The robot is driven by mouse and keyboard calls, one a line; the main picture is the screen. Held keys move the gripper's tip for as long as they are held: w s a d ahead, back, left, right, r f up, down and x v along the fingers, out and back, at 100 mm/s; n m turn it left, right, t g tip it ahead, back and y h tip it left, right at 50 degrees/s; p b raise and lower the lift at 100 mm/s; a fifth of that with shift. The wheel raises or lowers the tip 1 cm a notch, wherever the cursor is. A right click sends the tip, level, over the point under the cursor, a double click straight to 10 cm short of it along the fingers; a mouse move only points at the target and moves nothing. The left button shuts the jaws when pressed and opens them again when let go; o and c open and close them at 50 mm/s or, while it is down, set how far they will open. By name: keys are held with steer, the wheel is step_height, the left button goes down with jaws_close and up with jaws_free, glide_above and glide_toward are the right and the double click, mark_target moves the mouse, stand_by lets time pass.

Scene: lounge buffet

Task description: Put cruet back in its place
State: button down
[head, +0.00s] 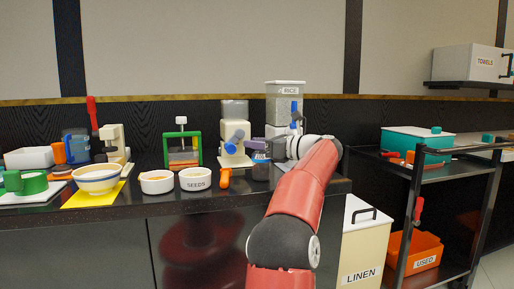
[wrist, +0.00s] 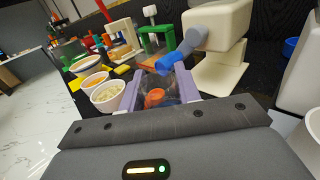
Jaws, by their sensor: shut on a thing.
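My gripper (wrist: 160,90) has purple fingers shut on a dark, see-through vessel, which I take to be the cruet (wrist: 176,92). In the head view my gripper (head: 259,148) is at the right part of the counter, and the dark cruet (head: 262,171) shows below it near the front edge. The fingers and wrist hide much of the cruet. I cannot tell whether its base touches the counter. An orange-red patch shows at the cruet in the wrist view. No marked place for the cruet can be made out.
A cream dispenser (head: 234,152) with a blue spout stands close beside the cruet. The rice container (head: 285,103) is behind my wrist. A seeds bowl (head: 195,179) and another white bowl (head: 156,182) stand left. The black counter (head: 130,205) ends just right of my arm, beside a cart (head: 409,200).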

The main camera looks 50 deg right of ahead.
steer(key=shift+f, duration=0.1)
steer(key=c, duration=1)
jaws_free()
steer(key=shift+s+d, duration=0.1)
steer(key=shift+s, duration=0.2)
steer(key=s+d+p, duration=0.1)
steer(key=s+d, duration=0.1)
steer(key=s, duration=0.9)
steer(key=shift+s, duration=0.2)
